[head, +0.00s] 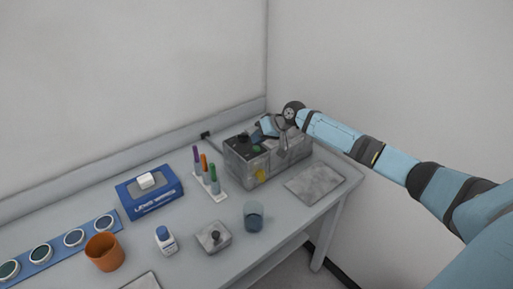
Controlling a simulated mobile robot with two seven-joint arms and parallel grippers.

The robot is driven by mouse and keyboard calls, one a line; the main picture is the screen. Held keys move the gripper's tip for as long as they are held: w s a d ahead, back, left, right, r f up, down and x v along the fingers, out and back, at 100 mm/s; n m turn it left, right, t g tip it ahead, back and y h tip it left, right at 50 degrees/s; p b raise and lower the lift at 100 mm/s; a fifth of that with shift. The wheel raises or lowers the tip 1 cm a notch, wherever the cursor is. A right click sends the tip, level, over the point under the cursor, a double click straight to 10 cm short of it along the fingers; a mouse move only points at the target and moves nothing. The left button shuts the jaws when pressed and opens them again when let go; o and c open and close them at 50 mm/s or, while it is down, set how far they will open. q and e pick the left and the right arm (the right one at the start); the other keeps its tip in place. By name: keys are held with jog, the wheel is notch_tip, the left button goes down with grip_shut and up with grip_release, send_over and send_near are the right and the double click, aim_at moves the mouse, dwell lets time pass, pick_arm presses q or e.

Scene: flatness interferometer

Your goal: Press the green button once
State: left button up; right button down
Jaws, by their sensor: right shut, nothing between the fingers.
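A grey box-shaped instrument (243,174) stands at the back right of the table. A small green spot, which looks like the green button (257,149), shows on its dark top near a black knob (243,139). My right arm reaches in from the right, and my right gripper (282,150) is over the instrument, to the right of the green spot. The gripper is shut and empty. It is small and grey against the grey box, so I cannot tell if it touches it. My left gripper is out of view.
A rack with colored pens (211,184) stands left of the instrument. A grey plate (314,182) lies to its right. A glass (254,217), a lidded metal box (213,237), a white bottle (165,241), an orange cup (104,252) and a blue box (151,197) stand nearer or left.

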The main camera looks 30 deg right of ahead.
aim_at(258, 146)
jog(key=shift+f, duration=0.3)
jog(key=shift+f, duration=0.4)
dwell(0.6)
jog(key=shift+r+p, duration=0.7)
jog(key=shift+r, duration=0.2)
jog(key=shift+r, duration=0.1)
notch_tip(258, 146, up, 5)
jog(key=p, duration=0.4)
dwell(0.7)
